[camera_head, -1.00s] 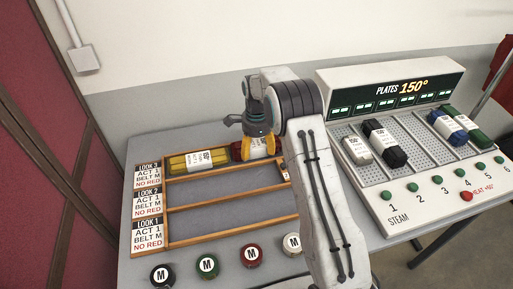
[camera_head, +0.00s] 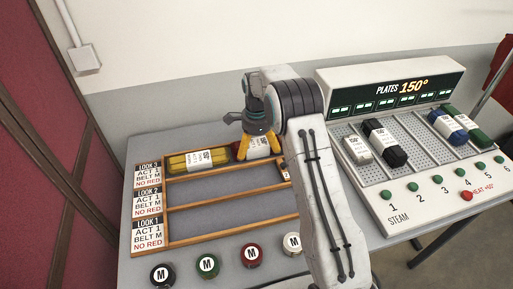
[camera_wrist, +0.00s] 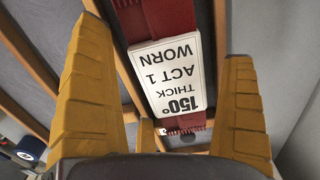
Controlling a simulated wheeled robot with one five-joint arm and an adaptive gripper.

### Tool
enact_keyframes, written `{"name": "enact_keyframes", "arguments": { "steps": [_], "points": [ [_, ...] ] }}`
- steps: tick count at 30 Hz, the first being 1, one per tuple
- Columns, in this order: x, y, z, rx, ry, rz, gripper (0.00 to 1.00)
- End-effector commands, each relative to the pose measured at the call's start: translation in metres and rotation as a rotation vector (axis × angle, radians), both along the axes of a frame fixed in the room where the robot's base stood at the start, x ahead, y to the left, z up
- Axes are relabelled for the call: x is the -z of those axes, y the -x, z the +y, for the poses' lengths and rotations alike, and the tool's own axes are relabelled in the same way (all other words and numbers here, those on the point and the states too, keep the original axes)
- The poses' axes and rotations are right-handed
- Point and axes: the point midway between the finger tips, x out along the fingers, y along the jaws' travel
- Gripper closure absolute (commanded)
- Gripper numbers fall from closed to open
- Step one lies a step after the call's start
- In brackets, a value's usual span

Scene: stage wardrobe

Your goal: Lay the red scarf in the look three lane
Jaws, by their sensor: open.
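The red scarf (camera_head: 257,145) is a rolled red bundle with a white tag. It lies in the look three lane, the back lane of the wooden rack (camera_head: 215,208), to the right of a yellow roll (camera_head: 190,162). In the wrist view the scarf (camera_wrist: 168,18) has a tag reading 150°, thick, act 1, worn. My gripper (camera_head: 259,157) is over the scarf with its yellow fingers spread. In the wrist view the open fingers of my gripper (camera_wrist: 163,45) stand apart on either side of the scarf. The fingers partly hide the scarf in the head view.
The two nearer lanes look mostly empty; a small dark item (camera_head: 285,171) sits at the right end. Cards (camera_head: 149,175) mark the lanes at left. Several M discs (camera_head: 207,265) stand in front. A plate machine (camera_head: 410,155) with several rolls stands at right.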

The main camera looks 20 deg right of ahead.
Motion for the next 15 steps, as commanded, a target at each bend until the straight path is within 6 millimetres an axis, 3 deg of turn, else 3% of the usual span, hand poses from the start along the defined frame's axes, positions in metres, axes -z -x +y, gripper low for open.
{"name": "enact_keyframes", "arguments": {
  "steps": [15],
  "points": [
    [-0.084, -0.001, 0.000, 0.000, 0.000, -0.004, 0.00]
  ]
}}
